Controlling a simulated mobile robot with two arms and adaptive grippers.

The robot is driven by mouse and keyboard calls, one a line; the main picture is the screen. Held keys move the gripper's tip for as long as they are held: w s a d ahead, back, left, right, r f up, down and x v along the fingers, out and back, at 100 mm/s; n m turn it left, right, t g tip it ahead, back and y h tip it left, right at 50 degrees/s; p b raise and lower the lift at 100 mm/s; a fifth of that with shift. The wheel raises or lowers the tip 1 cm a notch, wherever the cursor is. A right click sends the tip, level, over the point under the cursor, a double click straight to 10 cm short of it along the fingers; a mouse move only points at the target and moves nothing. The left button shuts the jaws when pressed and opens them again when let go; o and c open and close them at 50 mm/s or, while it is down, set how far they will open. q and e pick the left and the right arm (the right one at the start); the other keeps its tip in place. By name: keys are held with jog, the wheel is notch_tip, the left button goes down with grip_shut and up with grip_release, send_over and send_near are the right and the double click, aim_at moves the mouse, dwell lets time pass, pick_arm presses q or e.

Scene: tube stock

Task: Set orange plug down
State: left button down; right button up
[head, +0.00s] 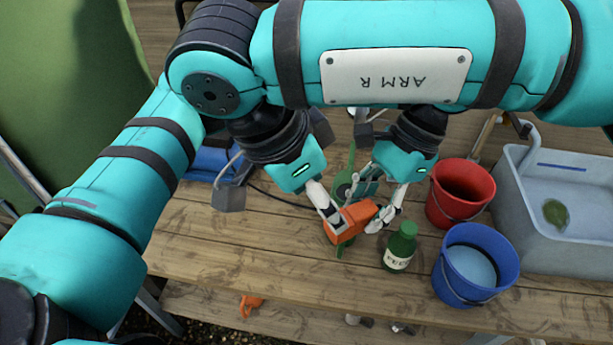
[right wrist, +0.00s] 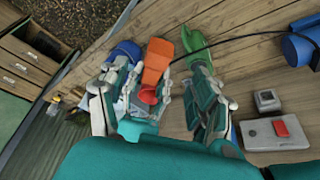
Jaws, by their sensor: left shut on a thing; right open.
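The orange plug (head: 350,222) is a blocky orange piece above the wooden table, in the middle of the head view. My left gripper (head: 332,215) is shut on its left end. My right gripper (head: 378,205) is beside the plug's right end, with its fingers apart. In the right wrist view the orange plug (right wrist: 158,58) shows ahead of the right gripper (right wrist: 155,95). Whether the right fingers touch it I cannot tell. The plug's underside is hidden, so contact with the table is unclear.
A green bottle (head: 399,250) stands right of the plug. A red bucket (head: 462,208), a blue bucket (head: 458,291) and a grey basin (head: 545,250) stand farther right. A green tool (head: 345,181) lies just behind the plug. The table's front left is clear.

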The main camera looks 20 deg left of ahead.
aim_at(352, 220)
jog(key=x, duration=0.7)
jog(key=shift+f, duration=0.1)
jog(key=shift+c, duration=0.2)
jog(key=c, duration=1.2)
pick_arm(q)
jog(key=c, duration=0.9)
grip_release()
pick_arm(e)
grip_shut()
